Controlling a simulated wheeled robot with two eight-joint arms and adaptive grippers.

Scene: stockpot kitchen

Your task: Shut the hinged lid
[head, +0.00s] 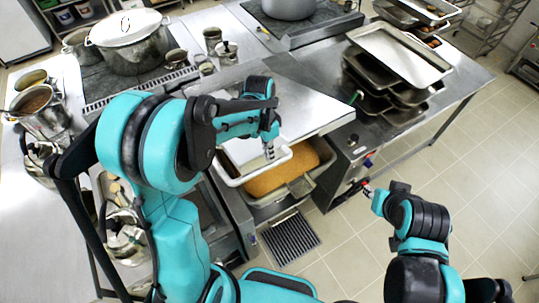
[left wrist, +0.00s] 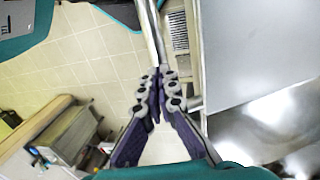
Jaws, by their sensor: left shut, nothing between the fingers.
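A broad flat steel panel (head: 310,108), which looks like the hinged lid, stands raised over a basin of orange-brown content (head: 285,178). Its hinge is not clear to me. A large grey panel (left wrist: 255,45) fills the upper right of the left wrist view, probably the same lid. My left gripper (head: 268,152) is shut and empty, pointing down at the lid's front edge, above a pale-rimmed tray at the basin. Its closed fingers (left wrist: 158,78) show in the left wrist view; contact is unclear. My right gripper (head: 368,189) is away to the right over the floor, too small to judge.
A big lidded stockpot (head: 130,50) and smaller pots crowd the left counter. Stacked trays (head: 400,58) stand on the right-hand counter. A floor grate (head: 290,238) lies before the basin. The tiled floor at right is clear.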

